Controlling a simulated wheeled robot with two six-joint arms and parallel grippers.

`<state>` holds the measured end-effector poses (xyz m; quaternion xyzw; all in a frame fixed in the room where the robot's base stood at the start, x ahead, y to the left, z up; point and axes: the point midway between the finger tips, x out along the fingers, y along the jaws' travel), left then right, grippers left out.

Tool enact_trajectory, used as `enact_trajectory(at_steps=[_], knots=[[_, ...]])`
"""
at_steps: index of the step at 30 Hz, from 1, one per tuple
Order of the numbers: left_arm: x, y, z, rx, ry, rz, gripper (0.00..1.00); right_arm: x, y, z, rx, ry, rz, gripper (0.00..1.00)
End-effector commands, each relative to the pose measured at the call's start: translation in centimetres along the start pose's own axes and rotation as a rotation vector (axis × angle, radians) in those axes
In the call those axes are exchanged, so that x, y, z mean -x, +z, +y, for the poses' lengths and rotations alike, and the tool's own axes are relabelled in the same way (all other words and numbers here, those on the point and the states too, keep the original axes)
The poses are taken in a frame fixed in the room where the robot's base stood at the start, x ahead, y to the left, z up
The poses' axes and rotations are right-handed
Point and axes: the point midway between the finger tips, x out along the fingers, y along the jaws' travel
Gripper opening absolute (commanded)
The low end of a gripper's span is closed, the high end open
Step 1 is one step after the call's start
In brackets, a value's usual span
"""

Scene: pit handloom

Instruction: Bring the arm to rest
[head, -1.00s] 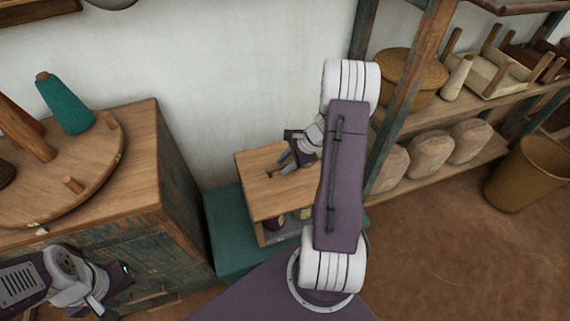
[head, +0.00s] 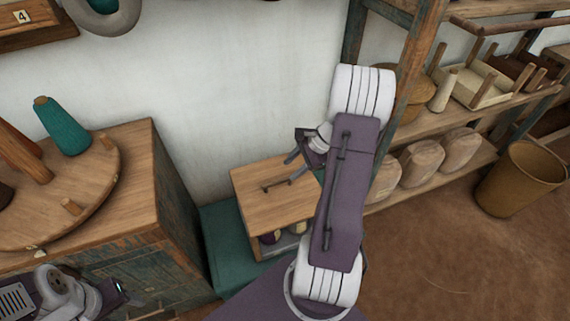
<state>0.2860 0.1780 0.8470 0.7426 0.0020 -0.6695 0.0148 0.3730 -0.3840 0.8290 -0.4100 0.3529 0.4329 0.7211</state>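My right arm reaches up across the middle of the head view. Its gripper (head: 294,166) is above the right part of a small wooden box, apart from the box's dark handle (head: 276,186). Its two fingers point down and left with a gap between them, and nothing shows in them. My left gripper (head: 124,295) is low at the left, in front of the cabinet. Its fingers are too small and dark to read.
The wooden box (head: 262,205) stands on a teal chest (head: 226,237), with yarn in its open front. A cabinet (head: 176,215) on the left bears a round wooden stand with a teal cone (head: 62,128). Shelves (head: 470,128) and a basket (head: 519,180) are right. Floor at lower right is clear.

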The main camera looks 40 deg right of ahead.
Motion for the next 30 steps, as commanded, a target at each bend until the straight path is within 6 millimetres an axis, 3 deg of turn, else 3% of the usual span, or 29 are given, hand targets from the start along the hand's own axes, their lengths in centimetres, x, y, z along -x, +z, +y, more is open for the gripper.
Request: enact_trajectory(at_steps=[7, 10, 11, 14, 15, 18, 21, 23, 25, 27, 30], knots=[[0.0, 0.0, 0.0, 0.000, 0.000, 0.000, 0.60, -0.1, 0.0, 0.0, 0.000, 0.000, 0.000, 0.39], [0.8, -0.1, 0.0, 0.000, 0.000, 0.000, 0.60, 0.0, 2.0, -0.9, 0.050, 0.015, -0.011, 0.39], [1.3, -0.1, 0.0, 0.000, 0.000, 0.000, 0.60, 0.2, 3.5, -1.6, 0.087, 0.020, -0.014, 0.39], [3.3, -0.3, 0.1, 0.000, 0.000, 0.000, 0.60, 1.0, 11.2, -3.2, 0.275, 0.061, -0.043, 0.39], [4.3, -0.4, 0.1, 0.000, 0.000, 0.000, 0.60, 1.4, 14.9, -2.5, 0.378, 0.102, -0.053, 0.39], [6.4, -0.7, 0.1, 0.000, 0.000, 0.000, 0.60, 2.6, 21.9, 1.5, 0.703, 0.226, -0.043, 0.39], [7.9, -0.8, 0.1, 0.000, 0.000, 0.000, 0.60, 4.0, 25.0, 6.1, 1.056, 0.335, -0.008, 0.39], [8.5, -0.9, 0.2, 0.000, 0.000, 0.000, 0.60, 4.8, 25.4, 8.4, 1.269, 0.388, 0.017, 0.39], [8.7, -0.9, 0.2, 0.000, 0.000, 0.000, 0.60, 5.3, 24.4, 10.5, 1.489, 0.441, 0.050, 0.39], [8.2, -0.8, 0.2, 0.000, 0.000, 0.000, 0.60, 5.2, 22.5, 11.5, 1.614, 0.481, 0.076, 0.39], [8.2, -0.8, 0.2, 0.000, 0.000, 0.000, 0.60, 5.1, 21.2, 11.6, 1.737, 0.508, 0.094, 0.39]])
